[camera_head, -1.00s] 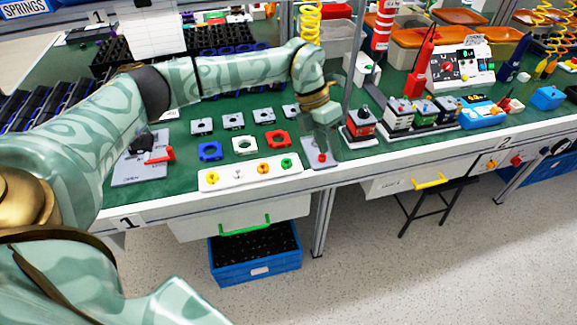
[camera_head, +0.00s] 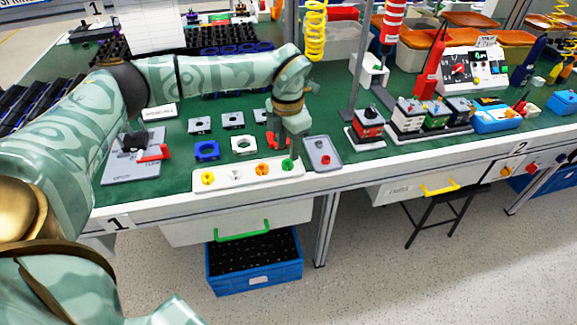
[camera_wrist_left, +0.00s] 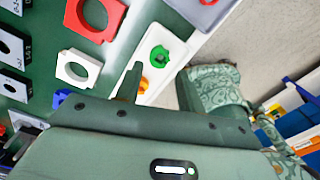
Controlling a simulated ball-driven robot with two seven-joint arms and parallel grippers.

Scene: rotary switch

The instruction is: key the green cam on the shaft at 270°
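The green cam (camera_head: 287,164) sits at the right end of a white tray (camera_head: 222,182); it also shows in the left wrist view (camera_wrist_left: 158,56), with a hole in its middle. My left gripper (camera_head: 291,156) hangs pointing down at the green cam, partly covering it in the head view. In the wrist view its fingers (camera_wrist_left: 157,85) are apart, with nothing held between them. The grey fixture (camera_head: 125,173) with a black block and a red lever stands at the left; I cannot make out a shaft on it. My right gripper is not in view.
A grey dish (camera_head: 322,147) holding a red piece lies just right. Blue (camera_head: 206,150), white (camera_head: 244,145) and red square plates lie behind the tray. The table's front edge is close.

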